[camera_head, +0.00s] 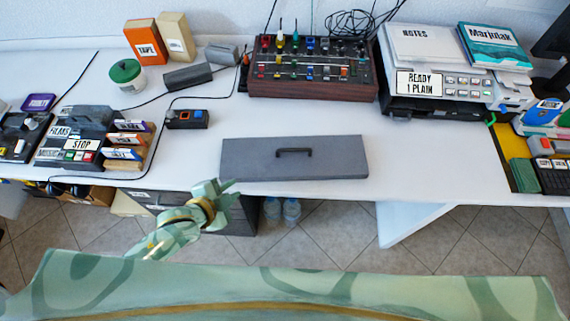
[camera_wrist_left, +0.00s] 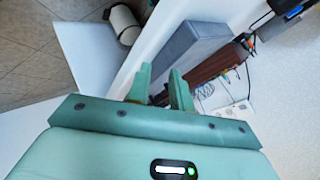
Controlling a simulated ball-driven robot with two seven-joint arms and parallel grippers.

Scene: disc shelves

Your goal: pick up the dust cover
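The dust cover (camera_head: 340,169) is a long, flat grey panel with a dark bar handle (camera_head: 294,152) on top. It lies on the white table near its front edge. In the left wrist view the grey cover (camera_wrist_left: 188,48) shows beyond the fingers, at the upper middle. My left gripper (camera_head: 226,186) is by the table's front edge, just left of the cover's near left corner and apart from the handle. Its two fingers (camera_wrist_left: 160,72) are spread with nothing between them. My right gripper is in neither view.
A mixer (camera_head: 312,90) with coloured plugs stands behind the cover. A printer (camera_head: 440,108) is at the back right. A small black box (camera_head: 187,119) and a tape deck (camera_head: 75,152) are to the left. The table right of the cover (camera_head: 420,160) is clear.

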